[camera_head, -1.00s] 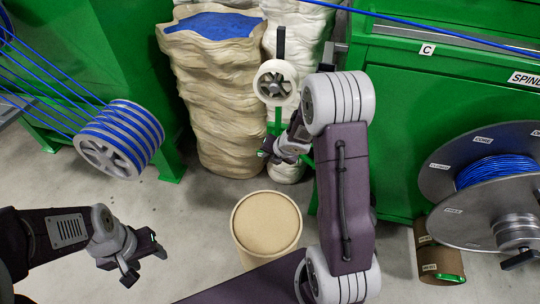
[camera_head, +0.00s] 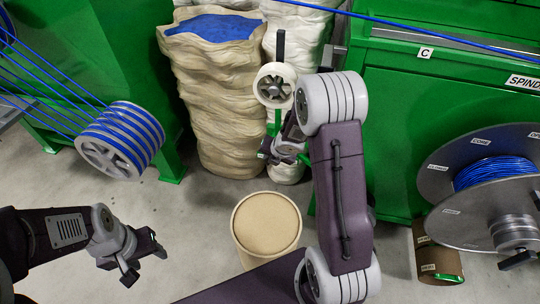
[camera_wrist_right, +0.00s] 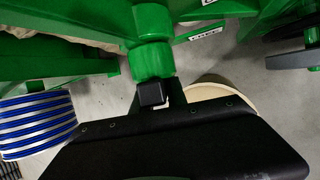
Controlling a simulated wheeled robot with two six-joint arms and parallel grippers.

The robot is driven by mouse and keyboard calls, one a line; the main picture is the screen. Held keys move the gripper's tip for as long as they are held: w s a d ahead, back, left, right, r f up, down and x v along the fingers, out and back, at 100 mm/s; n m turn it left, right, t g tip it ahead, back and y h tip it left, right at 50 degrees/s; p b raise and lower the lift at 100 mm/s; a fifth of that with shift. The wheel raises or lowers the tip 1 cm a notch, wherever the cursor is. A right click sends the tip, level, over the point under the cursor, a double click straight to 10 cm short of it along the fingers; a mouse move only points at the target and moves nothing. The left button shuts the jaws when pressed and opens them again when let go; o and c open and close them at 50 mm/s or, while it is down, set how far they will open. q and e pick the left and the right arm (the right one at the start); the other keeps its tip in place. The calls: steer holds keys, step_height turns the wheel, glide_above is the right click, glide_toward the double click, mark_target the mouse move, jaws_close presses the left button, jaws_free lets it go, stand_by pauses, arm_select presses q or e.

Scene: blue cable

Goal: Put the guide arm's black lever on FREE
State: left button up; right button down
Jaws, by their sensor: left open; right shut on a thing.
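The guide arm is a green post with a pale wheel (camera_head: 274,85) and an upright black bar (camera_head: 281,45) above it. In the right wrist view, a black lever end (camera_wrist_right: 152,94) sits under a green cylinder (camera_wrist_right: 151,48), at the edge of my dark gripper body. My right gripper (camera_head: 266,153) is low beside the green post, below the wheel, and shut on the black lever. The fingertips are mostly hidden, and I cannot read the lever's setting. My left gripper (camera_head: 145,260) is open and empty over the floor at lower left.
A tan sack-like column (camera_head: 215,120) with blue on top stands behind. A cream-topped drum (camera_head: 267,222) stands in front. A blue-wound roller (camera_head: 122,140) is at left, and a large cable reel (camera_head: 490,195) and green cabinet (camera_head: 390,130) at right. Blue cable runs overhead.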

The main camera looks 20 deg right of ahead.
steer(key=shift+s+d+r+n+g+h+p, duration=0.1)
steer(key=shift+s+d+n+g+h+p, duration=0.15)
steer(key=shift+g+h+p, duration=1.5)
steer(key=shift+s+d+f+n+g+h+p, duration=0.1)
steer(key=shift+s+d+n+h+p, duration=0.4)
steer(key=shift+p, duration=2.65)
steer(key=shift+w+d+r+n+g+h+p, duration=0.15)
steer(key=shift+g+h+p, duration=0.95)
steer(key=shift+p, duration=1.35)
steer(key=shift+s+d+h, duration=0.1)
steer(key=shift+s+h, duration=0.05)
steer(key=shift+h, duration=0.2)
steer(key=c, duration=1.3)
jaws_free()
steer(key=p+v, duration=0.2)
steer(key=v, duration=0.7)
steer(key=shift+s+p, duration=0.1)
steer(key=shift+p, duration=0.2)
